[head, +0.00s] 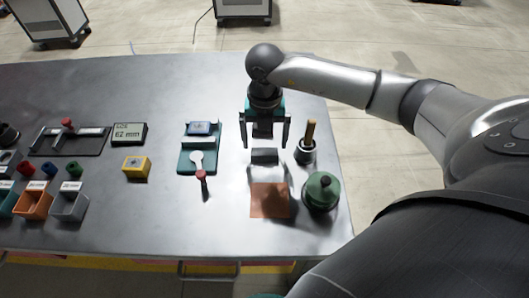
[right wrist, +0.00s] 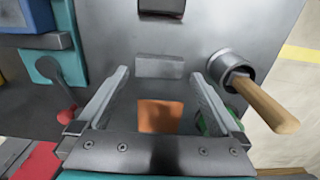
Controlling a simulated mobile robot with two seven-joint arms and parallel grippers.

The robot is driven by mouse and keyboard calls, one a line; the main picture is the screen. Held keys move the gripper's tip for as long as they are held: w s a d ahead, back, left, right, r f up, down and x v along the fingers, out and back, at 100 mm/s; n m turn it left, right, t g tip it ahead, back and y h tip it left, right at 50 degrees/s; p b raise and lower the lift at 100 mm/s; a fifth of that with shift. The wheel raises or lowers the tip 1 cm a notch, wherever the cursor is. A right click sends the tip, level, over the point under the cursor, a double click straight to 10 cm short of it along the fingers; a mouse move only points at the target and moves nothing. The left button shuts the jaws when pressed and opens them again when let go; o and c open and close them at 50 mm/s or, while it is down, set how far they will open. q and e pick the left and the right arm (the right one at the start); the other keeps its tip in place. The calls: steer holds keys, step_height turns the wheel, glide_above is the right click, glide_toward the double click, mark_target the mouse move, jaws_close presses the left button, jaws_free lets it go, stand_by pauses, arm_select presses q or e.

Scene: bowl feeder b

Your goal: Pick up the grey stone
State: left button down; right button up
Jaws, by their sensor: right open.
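The grey stone (head: 264,156) is a small grey block on the metal table, just beyond an orange-brown square (head: 270,200). It also shows in the right wrist view as a light grey block (right wrist: 160,66), with the orange square (right wrist: 160,116) showing between the fingers. My right gripper (head: 264,146) is open and empty, pointing down above the table close to the stone. In the wrist view its fingertips (right wrist: 160,80) lie left and right of the stone, with gaps on both sides. My left gripper is not in view.
A wooden-handled tool in a round holder (head: 306,148) stands close right of the gripper. A green lidded pot (head: 321,190) is at the right front. A teal fixture with a red-knobbed lever (head: 198,158) is left. A dark block (right wrist: 162,8) lies beyond the stone.

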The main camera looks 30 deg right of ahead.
mark_target(264, 151)
step_height(264, 151, down, 4)
steer(key=shift+r, duration=0.2)
steer(key=c, duration=1.2)
steer(key=shift+r, duration=0.2)
step_height(264, 151, up, 20)
steer(key=p, duration=0.2)
steer(key=shift+f, duration=0.15)
steer(key=o, duration=0.9)
steer(key=c, duration=0.6)
steer(key=shift+p, duration=0.3)
